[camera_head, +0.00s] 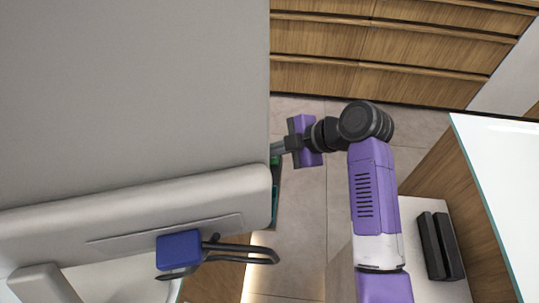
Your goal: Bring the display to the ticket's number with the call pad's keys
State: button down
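My gripper (280,148) reaches left from my purple and black wrist. Its fingertips run up to the right edge of a large grey panel, and their ends are hidden or too small to read, so I cannot tell whether it is open or shut. I cannot make out the display's number, the ticket or the call pad's keys. A narrow strip with green and teal parts (275,190) shows beside the panel's edge, just below the gripper; what it belongs to is unclear.
The large grey panel (130,95) blocks most of the left side. A blue block (179,250) with dark curved bars sits at its lower edge. Wooden drawers (400,45) line the back. A glass-edged white counter (505,170) stands at right. Tiled floor (300,225) shows between.

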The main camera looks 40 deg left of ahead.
aim_at(273, 158)
jog(key=shift+f, duration=0.2)
dwell(0.5)
jog(key=shift+r+p, duration=0.3)
jog(key=shift+r, duration=0.6)
jog(key=shift+r+p, duration=1.45)
jog(key=shift+r, duration=1.1)
